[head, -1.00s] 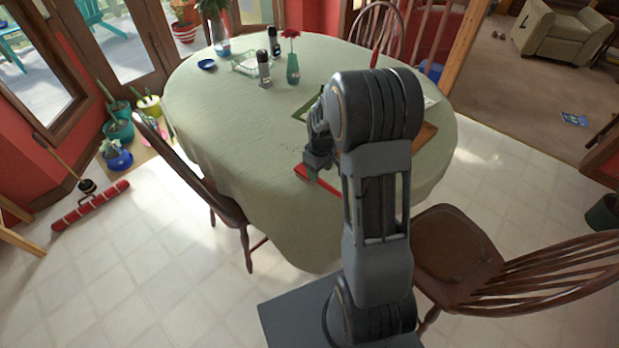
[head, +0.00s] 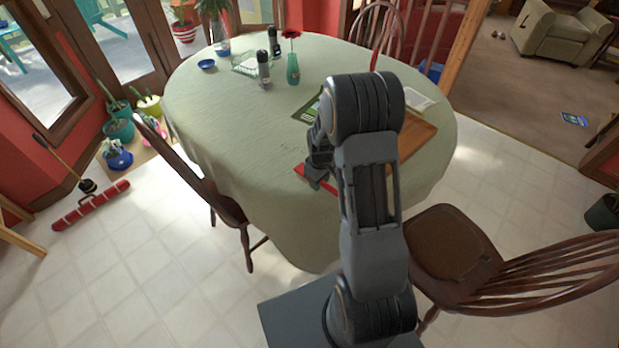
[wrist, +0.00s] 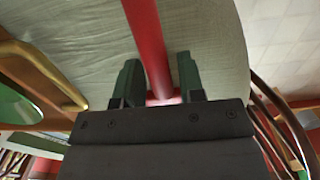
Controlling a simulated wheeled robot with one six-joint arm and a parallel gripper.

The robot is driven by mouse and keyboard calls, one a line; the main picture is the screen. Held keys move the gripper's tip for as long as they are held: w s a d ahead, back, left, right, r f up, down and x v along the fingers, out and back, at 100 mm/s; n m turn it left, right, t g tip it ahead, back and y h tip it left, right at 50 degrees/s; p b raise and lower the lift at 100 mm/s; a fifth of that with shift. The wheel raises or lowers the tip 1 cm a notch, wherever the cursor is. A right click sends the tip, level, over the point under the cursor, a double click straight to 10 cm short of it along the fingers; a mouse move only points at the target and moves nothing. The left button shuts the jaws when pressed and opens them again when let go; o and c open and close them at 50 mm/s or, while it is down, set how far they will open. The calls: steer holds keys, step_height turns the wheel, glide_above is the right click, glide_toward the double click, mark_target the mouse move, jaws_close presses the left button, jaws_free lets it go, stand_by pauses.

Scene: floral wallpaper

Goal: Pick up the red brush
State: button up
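A long red bar, which looks like the red brush's handle (wrist: 147,38), lies on the green-clothed table near its front edge. In the wrist view it runs from the top edge down between my two fingers. My gripper (wrist: 160,85) is open, with one finger on each side of the bar. In the head view my gripper (head: 318,172) is low at the table's near edge, and my arm hides most of the red object.
The table (head: 230,120) also holds a wooden board (head: 415,138), a green mat, dark-topped shakers, a green vase (head: 293,68) and a blue bowl (head: 207,64). Chairs stand left (head: 205,185) and right (head: 450,245).

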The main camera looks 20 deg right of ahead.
jaws_close()
steer(key=shift+r, duration=0.1)
steer(key=shift+r, duration=0.45)
step_height(320, 180, up, 3)
steer(key=shift+s+f, duration=0.1)
steer(key=shift+s, duration=0.05)
steer(key=s+a+r, duration=0.3)
steer(key=s+r, duration=0.6)
steer(key=s, duration=0.4)
steer(key=shift+a+b, duration=0.3)
steer(key=shift+a, duration=0.1)
steer(key=shift+s+r, duration=0.1)
